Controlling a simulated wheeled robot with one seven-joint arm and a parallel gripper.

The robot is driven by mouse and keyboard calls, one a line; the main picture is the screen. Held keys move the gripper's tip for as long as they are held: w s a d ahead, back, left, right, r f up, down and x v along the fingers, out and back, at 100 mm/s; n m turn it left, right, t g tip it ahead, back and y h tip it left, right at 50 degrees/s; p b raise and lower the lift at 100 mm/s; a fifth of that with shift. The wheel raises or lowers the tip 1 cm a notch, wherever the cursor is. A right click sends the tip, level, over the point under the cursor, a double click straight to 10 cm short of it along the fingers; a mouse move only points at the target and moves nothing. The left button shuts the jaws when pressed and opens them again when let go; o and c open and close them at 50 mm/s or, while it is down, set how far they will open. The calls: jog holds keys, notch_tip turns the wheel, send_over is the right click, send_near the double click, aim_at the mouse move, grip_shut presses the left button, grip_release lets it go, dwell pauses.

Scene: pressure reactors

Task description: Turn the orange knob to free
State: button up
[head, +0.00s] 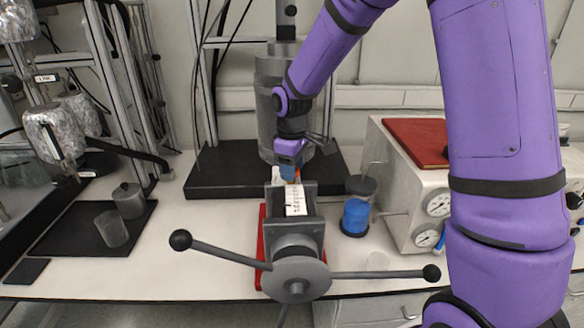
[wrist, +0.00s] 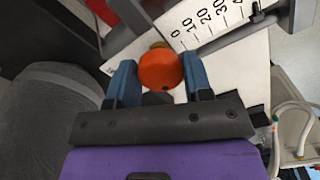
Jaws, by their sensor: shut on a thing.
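The orange knob (wrist: 161,71) sits between the two blue fingers of my gripper (wrist: 160,80) in the wrist view. The fingers are shut on it from both sides. A small dark mark shows on the knob's face. Beside it is a white scale plate (wrist: 228,28) with black numbers from 0 upward. In the head view my gripper (head: 289,160) reaches down to the far end of the grey vise-like device, and the white scale (head: 295,200) shows there. The knob is mostly hidden by the gripper in the head view.
The grey device has a round hub (head: 296,278) with long ball-ended handles. A blue-filled jar (head: 356,215) stands to its right, then a box with gauges (head: 400,170). A metal cylinder (head: 268,95) stands behind. Grey cups (head: 128,200) are on a black mat at left.

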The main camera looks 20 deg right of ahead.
jog(key=m, duration=0.7)
jog(key=shift+a, duration=0.1)
jog(key=m, duration=0.4)
jog(key=shift+a+m, duration=0.1)
jog(key=shift+m, duration=1.7)
jog(key=o, duration=0.9)
jog(key=shift+r, duration=0.15)
notch_tip(320, 180, up, 11)
jog(key=shift+f, duration=0.2)
